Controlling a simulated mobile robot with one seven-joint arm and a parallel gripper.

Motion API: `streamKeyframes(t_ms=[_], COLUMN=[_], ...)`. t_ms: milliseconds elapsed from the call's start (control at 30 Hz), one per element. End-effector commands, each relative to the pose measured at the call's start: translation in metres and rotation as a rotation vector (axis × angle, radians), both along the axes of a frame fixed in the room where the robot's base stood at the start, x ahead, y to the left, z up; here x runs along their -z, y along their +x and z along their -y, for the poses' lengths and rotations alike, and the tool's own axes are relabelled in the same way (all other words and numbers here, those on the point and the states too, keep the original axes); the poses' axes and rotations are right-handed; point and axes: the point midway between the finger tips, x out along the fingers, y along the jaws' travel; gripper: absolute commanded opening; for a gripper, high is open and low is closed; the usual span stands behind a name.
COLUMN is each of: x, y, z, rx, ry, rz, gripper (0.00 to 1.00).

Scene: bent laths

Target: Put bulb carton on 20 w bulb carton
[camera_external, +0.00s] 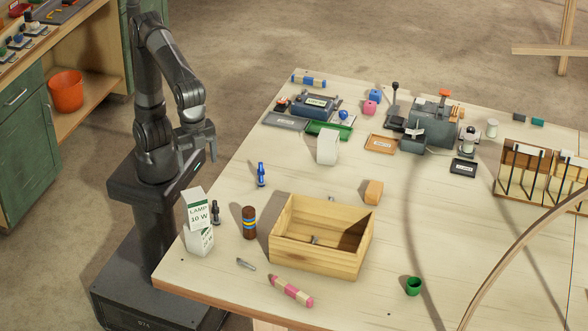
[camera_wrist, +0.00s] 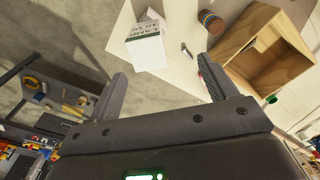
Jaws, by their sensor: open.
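A white bulb carton (camera_external: 196,208) with green print, reading LAMP and a wattage that looks like 10 W or 30 W, stands on top of a second white carton (camera_external: 199,241) at the table's near left corner. The upper one is turned slightly against the lower. The lower carton's label is mostly hidden, so I cannot read its wattage. In the wrist view a lettered white carton (camera_wrist: 146,47) shows beyond the fingers. My gripper (camera_external: 198,155) is open and empty, above and behind the cartons, apart from them; its fingers also show in the wrist view (camera_wrist: 162,75).
A black figure (camera_external: 215,212) stands close right of the cartons, and a brown striped can (camera_external: 249,222) beyond it. An open wooden box (camera_external: 318,262) stands further right. A blue figure (camera_external: 261,175) and a white block (camera_external: 327,147) stand behind. The table's left edge is near.

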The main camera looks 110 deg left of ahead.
Motion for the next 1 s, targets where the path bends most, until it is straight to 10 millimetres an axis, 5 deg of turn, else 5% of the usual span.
streamKeyframes(t_ms=[267,600,800,1000], x=[0.000,0.037,0.064,0.074], y=[-0.008,-0.064,-0.094,-0.105], z=[-0.134,-0.264,-0.303,-0.314], rx=[-0.251,-0.556,-0.676,-0.715], ry=[-0.073,-0.144,-0.166,-0.172], rz=[0.138,0.324,0.405,0.434], gripper=[0.78,0.78,0.78,0.78])
